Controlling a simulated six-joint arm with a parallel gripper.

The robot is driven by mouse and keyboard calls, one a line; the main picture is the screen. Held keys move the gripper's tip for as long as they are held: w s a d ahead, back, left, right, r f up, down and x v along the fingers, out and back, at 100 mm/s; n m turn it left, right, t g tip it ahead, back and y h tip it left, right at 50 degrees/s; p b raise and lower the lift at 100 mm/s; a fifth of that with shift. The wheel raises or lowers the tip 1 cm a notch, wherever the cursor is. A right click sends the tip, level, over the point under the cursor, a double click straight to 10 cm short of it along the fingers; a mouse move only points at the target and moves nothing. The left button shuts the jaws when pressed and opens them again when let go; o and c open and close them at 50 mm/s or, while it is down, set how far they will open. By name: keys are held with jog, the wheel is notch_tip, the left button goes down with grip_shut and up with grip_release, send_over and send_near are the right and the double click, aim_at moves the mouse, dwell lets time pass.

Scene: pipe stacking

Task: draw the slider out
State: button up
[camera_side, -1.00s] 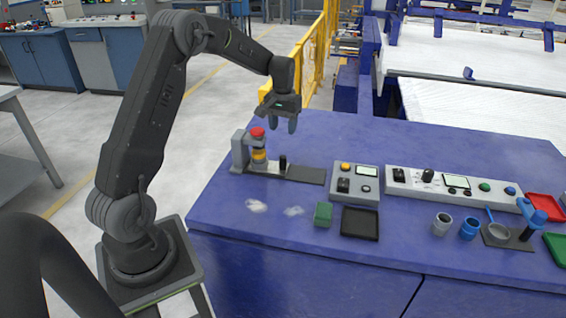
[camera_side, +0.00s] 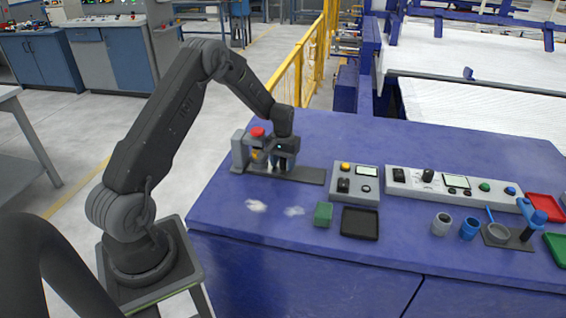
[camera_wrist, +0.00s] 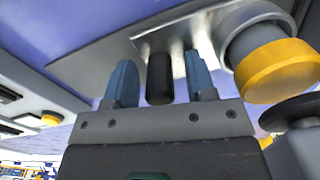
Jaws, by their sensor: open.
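The slider is a bright metal plate with an upright black knob, and it shows in the wrist view (camera_wrist: 197,32). Its black knob (camera_wrist: 160,76) stands between my fingers there, with a gap on either side. My gripper (camera_side: 282,168) points down over the slider's dark rail (camera_side: 309,176) and is open. In the wrist view my gripper's (camera_wrist: 158,72) two blue-grey fingers flank the knob. In the side view the fingers hide the knob and most of the slider.
A grey block (camera_side: 238,152) with a red cap (camera_side: 257,132) stands close left of my gripper. A button box (camera_side: 355,184), black tray (camera_side: 360,224) and green block (camera_side: 323,213) stand to the right.

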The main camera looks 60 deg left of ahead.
jog(key=shift+c, duration=0.4)
grip_shut()
